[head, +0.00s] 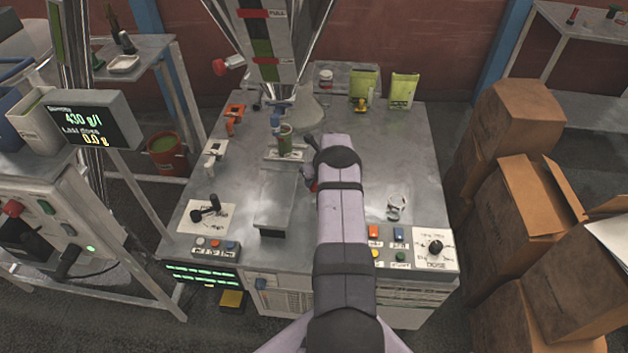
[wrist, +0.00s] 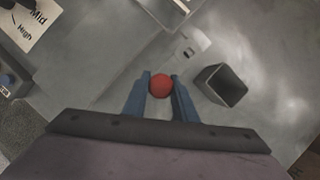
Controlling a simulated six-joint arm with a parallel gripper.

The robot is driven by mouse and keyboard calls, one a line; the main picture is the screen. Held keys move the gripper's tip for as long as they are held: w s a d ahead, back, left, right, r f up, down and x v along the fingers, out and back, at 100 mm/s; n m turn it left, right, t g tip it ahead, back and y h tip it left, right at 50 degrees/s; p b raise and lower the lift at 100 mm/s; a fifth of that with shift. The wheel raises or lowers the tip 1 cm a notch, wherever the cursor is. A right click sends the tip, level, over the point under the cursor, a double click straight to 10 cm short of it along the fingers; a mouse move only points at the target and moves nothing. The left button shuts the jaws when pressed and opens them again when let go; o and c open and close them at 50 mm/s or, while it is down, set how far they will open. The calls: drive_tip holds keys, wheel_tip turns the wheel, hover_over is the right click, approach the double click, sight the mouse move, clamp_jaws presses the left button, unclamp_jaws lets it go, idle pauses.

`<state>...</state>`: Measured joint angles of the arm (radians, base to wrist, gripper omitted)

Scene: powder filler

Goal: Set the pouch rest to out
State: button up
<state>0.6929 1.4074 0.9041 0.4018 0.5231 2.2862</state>
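My gripper (wrist: 160,88) has two blue-grey fingers, one on each side of a red ball knob (wrist: 160,85). The fingers appear shut on the knob, with no clear gap on either side. In the head view my arm hides most of the gripper, and a bit of red (head: 314,186) shows at the arm's left edge. A long grey raised block (head: 277,195) lies left of my arm. A small green container (head: 285,138) stands behind it, below the hopper's spout. I cannot tell which part is the pouch rest or how it is set.
A black lever (head: 207,210) stands on a white plate at left. Green pouches (head: 403,91) stand at the back. Cardboard boxes (head: 520,120) line the right side.

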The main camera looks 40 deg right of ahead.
clamp_jaws()
drive_tip(key=shift+s+a, duration=0.1)
drive_tip(key=shift+s+a+r+p, duration=0.1)
drive_tip(key=shift+s+a+p, duration=0.3)
drive_tip(key=shift+p, duration=0.1)
drive_tip(key=s+a+b, duration=1.4)
drive_tip(key=shift+s+a, duration=0.4)
